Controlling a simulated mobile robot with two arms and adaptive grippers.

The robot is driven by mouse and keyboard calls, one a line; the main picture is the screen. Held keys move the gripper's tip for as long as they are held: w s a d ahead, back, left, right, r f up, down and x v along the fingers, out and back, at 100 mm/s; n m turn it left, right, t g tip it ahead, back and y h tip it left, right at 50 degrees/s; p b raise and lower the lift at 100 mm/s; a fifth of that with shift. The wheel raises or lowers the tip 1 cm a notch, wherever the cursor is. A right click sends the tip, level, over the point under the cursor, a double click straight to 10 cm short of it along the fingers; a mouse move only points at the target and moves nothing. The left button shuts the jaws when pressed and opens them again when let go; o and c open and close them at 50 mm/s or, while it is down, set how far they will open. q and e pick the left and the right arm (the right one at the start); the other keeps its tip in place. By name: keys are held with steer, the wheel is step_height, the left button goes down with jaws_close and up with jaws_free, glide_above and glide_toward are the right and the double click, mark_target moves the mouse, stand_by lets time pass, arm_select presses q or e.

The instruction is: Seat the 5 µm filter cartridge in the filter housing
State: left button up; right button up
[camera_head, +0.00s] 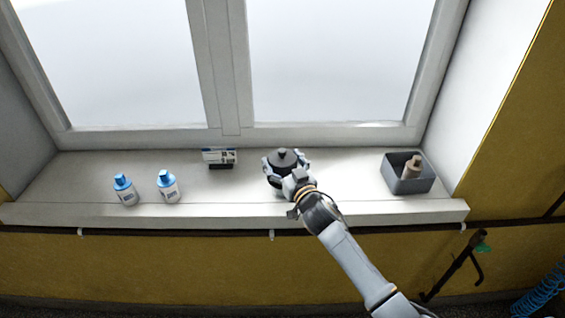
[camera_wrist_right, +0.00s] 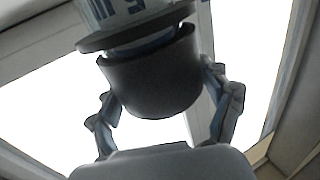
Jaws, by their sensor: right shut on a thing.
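My right gripper (camera_head: 285,161) is shut on a dark round part with a small knob on top, which looks like the lid of the filter housing (camera_head: 284,154). In the right wrist view the dark cup-shaped part (camera_wrist_right: 155,80) sits between the two fingers, with a wide dark rim and a pale body with blue print beyond it. I cannot tell if it is clear of the sill. Two white cartridge-like pieces with blue tops, the left one (camera_head: 125,190) and the right one (camera_head: 168,186), stand upright on the sill at left. Their labels are too small to read. My left gripper is not in view.
A small printed card on a dark stand (camera_head: 219,157) is left of my right gripper. A grey open bin (camera_head: 410,184) at the sill's right end holds a brownish piece (camera_head: 412,167). The window is close behind. The sill (camera_head: 345,185) is bare between gripper and bin.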

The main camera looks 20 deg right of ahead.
steer(key=shift+f, duration=0.3)
steer(key=shift+f, duration=0.15)
steer(key=shift+f, duration=0.2)
steer(key=o, duration=1.2)
steer(key=s+d+b, duration=0.1)
steer(key=s+b, duration=0.1)
steer(key=s, duration=1.1)
steer(key=shift+s+d+b, duration=0.25)
steer(key=shift+s+b, duration=0.1)
steer(key=shift+s, duration=0.05)
